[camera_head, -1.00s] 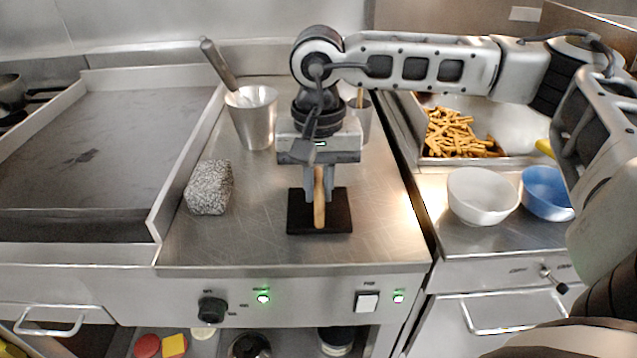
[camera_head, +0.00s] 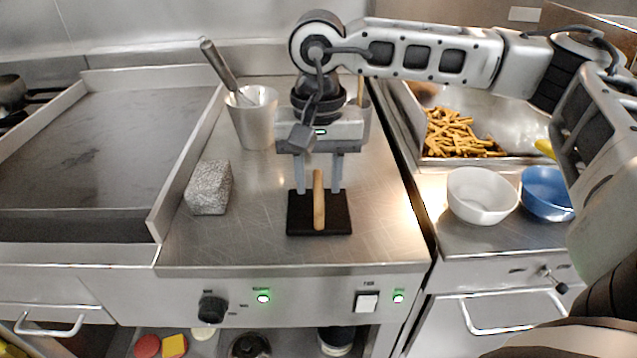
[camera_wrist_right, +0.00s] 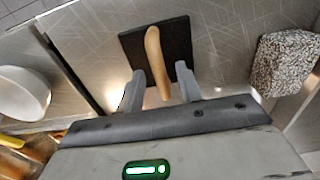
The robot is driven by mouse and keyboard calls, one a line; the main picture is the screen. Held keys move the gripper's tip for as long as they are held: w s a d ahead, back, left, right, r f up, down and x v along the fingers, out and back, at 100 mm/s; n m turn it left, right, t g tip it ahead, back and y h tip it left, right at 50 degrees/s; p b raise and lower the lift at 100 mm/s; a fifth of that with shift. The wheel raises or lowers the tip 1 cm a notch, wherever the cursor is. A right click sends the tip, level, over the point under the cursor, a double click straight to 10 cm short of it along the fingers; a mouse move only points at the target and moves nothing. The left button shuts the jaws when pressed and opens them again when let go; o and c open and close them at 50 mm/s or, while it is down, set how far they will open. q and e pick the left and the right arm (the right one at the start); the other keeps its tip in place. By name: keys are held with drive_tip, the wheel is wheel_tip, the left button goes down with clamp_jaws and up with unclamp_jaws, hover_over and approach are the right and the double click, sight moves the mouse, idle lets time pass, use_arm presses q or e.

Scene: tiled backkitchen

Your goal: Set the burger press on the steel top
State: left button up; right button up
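The burger press, a flat black plate (camera_head: 335,222) with a wooden handle (camera_head: 319,200), lies flat on the steel top (camera_head: 260,240). My right gripper (camera_head: 319,190) is above it, open, with its fingers apart on both sides of the handle and clear of it. In the right wrist view the open fingers (camera_wrist_right: 162,90) stand either side of the wooden handle (camera_wrist_right: 156,60), and the black plate (camera_wrist_right: 178,40) is beyond. My left gripper is not in view.
A speckled grey block (camera_head: 208,187) sits left of the press. A steel cup (camera_head: 252,118) with a utensil stands behind it. The griddle (camera_head: 90,150) is at left. White (camera_head: 481,194) and blue (camera_head: 546,192) bowls and a tray of fries (camera_head: 455,132) are at right.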

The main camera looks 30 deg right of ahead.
sight(318, 183)
wheel_tip(318, 183, up, 10)
idle(0.3)
idle(0.4)
